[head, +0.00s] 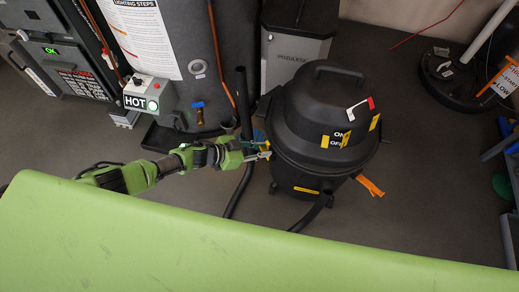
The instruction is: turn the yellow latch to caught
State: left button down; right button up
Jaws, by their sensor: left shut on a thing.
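The yellow latch (266,146) sits on the left side of the black shop vacuum (312,130), below its lid. My left gripper (262,152) reaches it from the left and is shut on the latch. The gripper's fingers cover part of the latch, so its exact angle is hard to tell. The vacuum stands upright on the floor. My right gripper is not in the head view.
A tall grey tank (218,75) stands behind on the left, with a control box (148,95) marked HOT. A dark hose (240,185) runs down beside the vacuum. A green surface (200,245) fills the foreground.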

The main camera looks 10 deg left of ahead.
pick_arm(q)
jog(key=shift+w+d+r, duration=0.45)
jog(key=shift+d+r, duration=0.15)
jog(key=shift+r, duration=0.05)
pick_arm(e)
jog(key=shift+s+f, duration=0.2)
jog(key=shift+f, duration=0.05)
pick_arm(q)
jog(key=c, duration=1.8)
grip_release()
jog(key=shift+c, duration=0.2)
jog(key=shift+s+a+f, duration=0.1)
jog(key=shift+f, duration=0.1)
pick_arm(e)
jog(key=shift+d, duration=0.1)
pick_arm(q)
jog(key=shift+a+f, duration=0.1)
jog(key=shift+s+a, duration=0.1)
jog(key=v, duration=1.1)
jog(key=shift+s+a+r, duration=0.15)
jog(key=shift+a+r, duration=0.05)
jog(key=shift+r, duration=0.05)
